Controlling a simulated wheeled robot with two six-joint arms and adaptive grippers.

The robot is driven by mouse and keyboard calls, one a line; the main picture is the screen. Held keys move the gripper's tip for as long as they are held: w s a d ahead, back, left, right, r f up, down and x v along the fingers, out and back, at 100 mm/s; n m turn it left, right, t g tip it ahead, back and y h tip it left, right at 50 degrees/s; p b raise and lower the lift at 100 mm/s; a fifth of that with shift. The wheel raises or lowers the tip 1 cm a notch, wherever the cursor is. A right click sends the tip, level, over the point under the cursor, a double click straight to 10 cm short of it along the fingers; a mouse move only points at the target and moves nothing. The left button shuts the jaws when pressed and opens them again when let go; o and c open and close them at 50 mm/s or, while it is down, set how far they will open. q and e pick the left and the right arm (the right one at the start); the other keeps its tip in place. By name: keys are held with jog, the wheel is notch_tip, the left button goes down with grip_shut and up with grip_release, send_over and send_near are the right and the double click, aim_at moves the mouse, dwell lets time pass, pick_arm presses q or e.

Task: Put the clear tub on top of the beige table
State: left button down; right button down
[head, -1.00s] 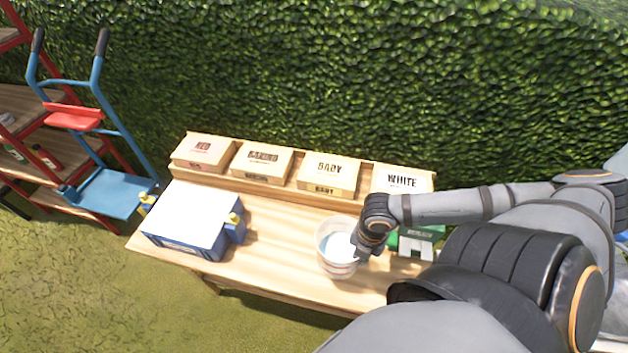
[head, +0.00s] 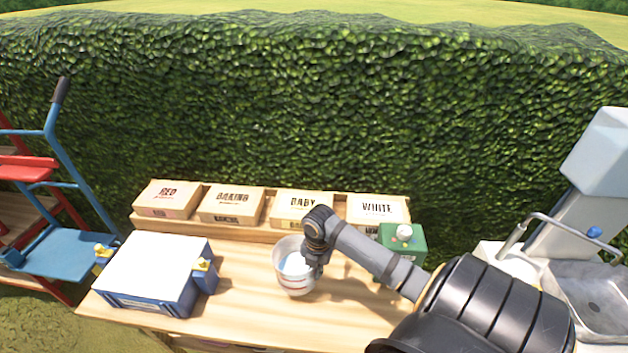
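The clear tub (head: 291,280), a whitish see-through bucket with reddish markings low on its side, is at the middle of the beige wooden table (head: 245,315). It looks upright; I cannot tell whether its base touches the tabletop. My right gripper (head: 312,266) is at the tub's right rim, pointing down. Its fingers are partly hidden by the wrist and rim, so their grip is unclear. My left gripper is not in view.
A blue cooler with a white lid (head: 158,265) stands on the table's left. Several labelled boxes (head: 231,204) line the back shelf. A green box (head: 405,243) is at the right rear. A sink (head: 590,300) stands at right, a blue trolley (head: 60,250) at left.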

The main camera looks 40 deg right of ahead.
jog(key=shift+w+d+f, duration=0.15)
jog(key=shift+w+f, duration=0.15)
notch_tip(320, 180, down, 3)
jog(key=shift+w+r+p, duration=0.1)
jog(key=shift+p, duration=0.45)
jog(key=shift+f, duration=0.3)
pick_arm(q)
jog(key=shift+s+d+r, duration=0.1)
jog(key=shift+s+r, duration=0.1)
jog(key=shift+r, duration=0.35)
pick_arm(e)
jog(key=shift+f, duration=0.1)
jog(key=c, duration=2)
grip_release()
jog(key=shift+f, duration=0.15)
jog(key=shift+c, duration=0.2)
jog(key=o, duration=0.5)
